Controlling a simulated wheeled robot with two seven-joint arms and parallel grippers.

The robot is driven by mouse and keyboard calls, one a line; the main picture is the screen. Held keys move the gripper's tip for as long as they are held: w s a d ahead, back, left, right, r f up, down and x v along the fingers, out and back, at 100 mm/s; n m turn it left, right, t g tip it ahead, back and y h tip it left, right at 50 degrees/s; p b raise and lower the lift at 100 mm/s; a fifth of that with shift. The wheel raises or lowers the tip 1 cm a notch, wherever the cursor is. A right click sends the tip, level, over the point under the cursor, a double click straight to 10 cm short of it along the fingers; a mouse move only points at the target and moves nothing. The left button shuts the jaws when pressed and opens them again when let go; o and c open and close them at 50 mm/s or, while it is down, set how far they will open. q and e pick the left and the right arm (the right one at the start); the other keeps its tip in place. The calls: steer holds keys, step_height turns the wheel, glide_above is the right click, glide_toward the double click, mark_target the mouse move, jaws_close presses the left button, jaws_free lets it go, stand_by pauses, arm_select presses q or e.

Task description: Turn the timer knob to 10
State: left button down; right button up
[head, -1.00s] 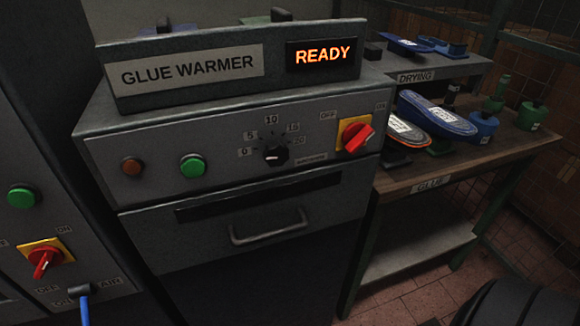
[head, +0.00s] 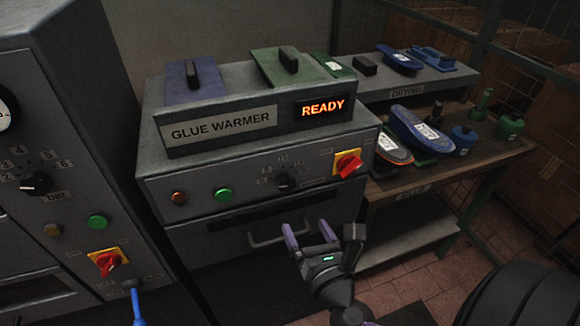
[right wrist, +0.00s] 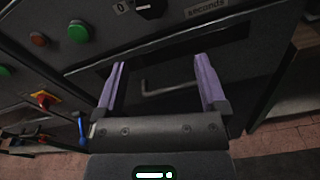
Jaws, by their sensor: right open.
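The timer knob (head: 285,181) is a small black dial on the front panel of the glue warmer (head: 258,133), with a printed scale around its upper side. Its pointer is too small to read in the head view. In the right wrist view the knob (right wrist: 150,8) is cut off by the top edge. My right gripper (head: 295,232) is open and empty, with purple fingers, in front of the drawer handle and below the knob. In the right wrist view its fingers (right wrist: 158,70) stand wide apart. My left gripper is not in view.
The lit READY display (head: 322,107) is above the panel. A red switch (head: 348,164) is right of the knob, a green button (head: 223,194) left. The drawer handle (head: 280,236) sticks out below. A bench (head: 455,165) with shoe parts stands at the right.

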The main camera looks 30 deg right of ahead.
mark_target(288, 185)
steer(key=shift+n+t, duration=0.3)
steer(key=shift+n, duration=0.2)
steer(key=w, duration=0.2)
steer(key=w+d+r, duration=0.1)
steer(key=w, duration=0.2)
steer(key=w+d+r+p, duration=0.1)
steer(key=w, duration=0.2)
steer(key=shift+w+r, duration=0.2)
steer(key=shift+w, duration=0.05)
steer(key=shift+w+d, duration=0.1)
steer(key=shift+w, duration=0.5)
steer(key=c, duration=0.7)
jaws_close()
steer(key=shift+f, duration=0.1)
